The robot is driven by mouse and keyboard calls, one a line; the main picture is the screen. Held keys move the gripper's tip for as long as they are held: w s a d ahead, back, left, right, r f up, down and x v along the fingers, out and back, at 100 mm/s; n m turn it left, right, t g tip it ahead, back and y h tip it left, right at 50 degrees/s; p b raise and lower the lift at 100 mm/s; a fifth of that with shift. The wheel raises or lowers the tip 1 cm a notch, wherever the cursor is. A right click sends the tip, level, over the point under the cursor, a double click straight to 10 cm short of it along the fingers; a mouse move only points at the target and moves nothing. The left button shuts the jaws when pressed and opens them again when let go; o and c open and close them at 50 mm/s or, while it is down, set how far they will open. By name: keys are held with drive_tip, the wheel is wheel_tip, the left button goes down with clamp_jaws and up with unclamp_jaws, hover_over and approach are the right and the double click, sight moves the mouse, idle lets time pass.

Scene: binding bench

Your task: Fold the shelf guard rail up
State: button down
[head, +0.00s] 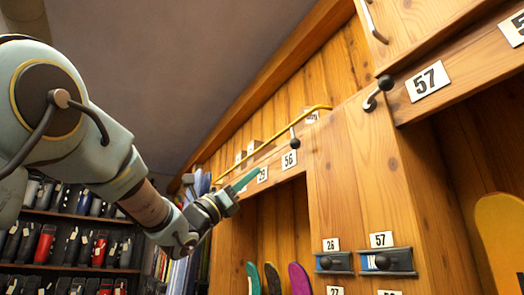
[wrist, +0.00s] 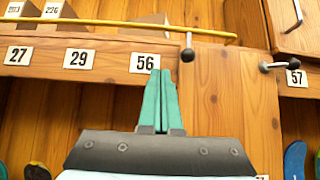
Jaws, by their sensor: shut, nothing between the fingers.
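The yellow guard rail (head: 281,132) runs along the front of the shelf above the number plates in the head view, with a bent right end. In the wrist view the rail (wrist: 100,23) crosses near the top, in front of cardboard boxes. My gripper (head: 254,174) has its teal fingers together and empty. In the wrist view its fingertips (wrist: 161,72) point up in front of the plate 56 (wrist: 145,62), below the rail, with no visible contact with it. A lever with a dark ball knob (wrist: 188,54) hangs just right of the fingertips, near the rail's right end.
Another black-knobbed lever (head: 385,83) sits by the plate 57 (head: 427,81) to the right. Cubbies with colored boards (head: 299,279) lie below. Boxes (wrist: 150,22) stand on the shelf behind the rail. Dark racks of bottle-like items (head: 44,243) stand at the left.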

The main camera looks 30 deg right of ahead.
drive_tip(key=p, duration=0.8)
approach(278, 136)
drive_tip(key=shift+d+f+x, duration=0.35)
drive_tip(key=shift+x, duration=3)
drive_tip(key=shift+s, duration=0.1)
drive_tip(key=shift+r, duration=0.1)
drive_tip(key=shift+a+r+y, duration=0.1)
drive_tip(key=shift+a+y, duration=0.05)
drive_tip(key=shift+y, duration=0.25)
drive_tip(key=shift+a+r+y, duration=0.2)
drive_tip(key=shift+r+y, duration=0.2)
drive_tip(key=shift+y, duration=0.1)
drive_tip(key=shift+r+t+p, duration=0.15)
drive_tip(key=shift+t+p, duration=0.15)
drive_tip(key=shift+p, duration=0.1)
